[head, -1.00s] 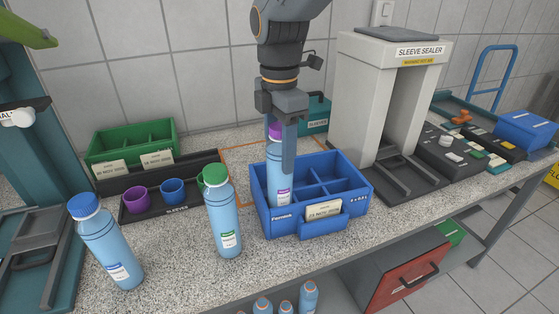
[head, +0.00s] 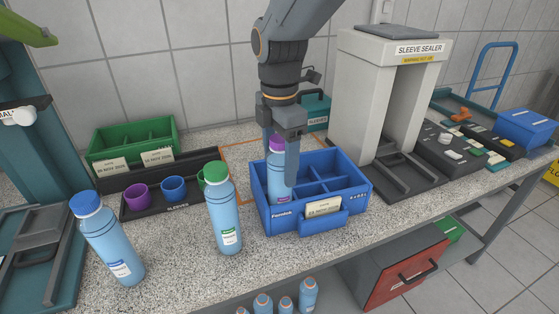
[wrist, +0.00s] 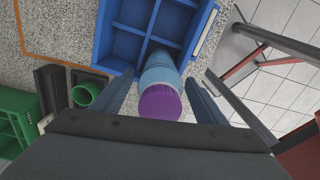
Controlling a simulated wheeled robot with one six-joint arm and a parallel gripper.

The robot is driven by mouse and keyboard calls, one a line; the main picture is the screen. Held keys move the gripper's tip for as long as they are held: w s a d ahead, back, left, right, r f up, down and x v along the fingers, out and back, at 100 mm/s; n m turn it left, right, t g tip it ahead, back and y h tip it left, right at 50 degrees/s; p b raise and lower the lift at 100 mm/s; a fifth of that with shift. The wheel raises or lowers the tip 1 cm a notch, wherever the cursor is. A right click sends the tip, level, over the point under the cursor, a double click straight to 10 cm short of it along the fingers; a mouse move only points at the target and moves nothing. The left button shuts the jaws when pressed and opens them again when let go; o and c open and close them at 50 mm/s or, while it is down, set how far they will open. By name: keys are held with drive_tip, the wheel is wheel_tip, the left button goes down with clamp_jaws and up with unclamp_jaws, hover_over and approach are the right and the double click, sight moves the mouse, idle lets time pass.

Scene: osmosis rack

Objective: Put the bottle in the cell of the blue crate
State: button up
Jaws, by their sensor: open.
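The blue bottle with a purple cap (head: 280,178) stands in the front left cell of the blue crate (head: 335,196). The crate's front wall hides its lower part. My gripper (head: 279,156) is around the bottle's upper part from above, with a finger on either side. In the wrist view, the fingers (wrist: 160,98) are spread, with gaps between them and the purple cap (wrist: 160,103). The crate (wrist: 100,40) shows beyond the bottle there, and its other visible cells look empty.
A green-capped bottle (head: 223,215) stands left of the crate, and a blue-capped bottle (head: 110,245) farther left. A black tray with purple (head: 137,197) and blue (head: 173,189) cups lies behind them. The sleeve sealer (head: 385,100) stands right of the crate.

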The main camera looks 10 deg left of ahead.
wheel_tip(320, 180, up, 12)
drive_tip(key=shift+r+b, duration=0.15)
drive_tip(key=shift+b, duration=0.95)
drive_tip(key=d+f+m, duration=1.3)
drive_tip(key=d, duration=0.3)
drive_tip(key=s+d+f+m, duration=0.9)
drive_tip(key=d+m, duration=0.3)
drive_tip(key=shift+d+f+m+t, duration=0.25)
drive_tip(key=shift+f+m+t, duration=0.05)
